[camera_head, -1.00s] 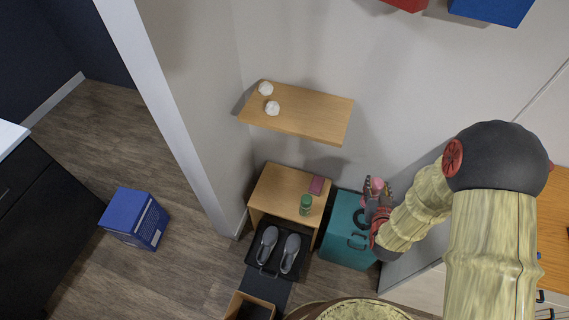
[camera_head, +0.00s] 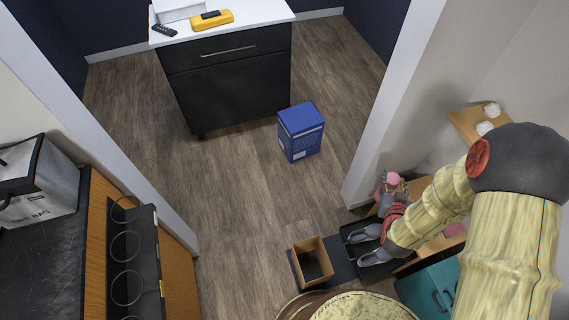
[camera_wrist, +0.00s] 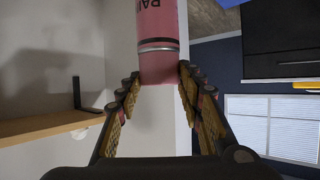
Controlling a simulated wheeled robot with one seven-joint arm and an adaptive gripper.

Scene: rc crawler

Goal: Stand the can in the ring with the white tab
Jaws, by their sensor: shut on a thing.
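My gripper (camera_head: 391,187) is shut on a pink can (camera_head: 393,179), held up in front of the wall corner at the right of the head view. In the wrist view the pink can (camera_wrist: 162,30), with a silver band and part of some lettering, sits between the fingertips (camera_wrist: 160,84). Its far end is cut off by the frame. A black rack with several wire rings (camera_head: 127,288) stands at the lower left, far from my gripper. Small coloured tabs, one orange (camera_head: 162,288) and one greenish (camera_head: 157,219), show on its edge.
A blue box (camera_head: 301,132) stands on the open wooden floor. A brown open box (camera_head: 312,262) and a shoe tray (camera_head: 350,258) lie near my base. A wall end (camera_head: 398,100) is close to my gripper.

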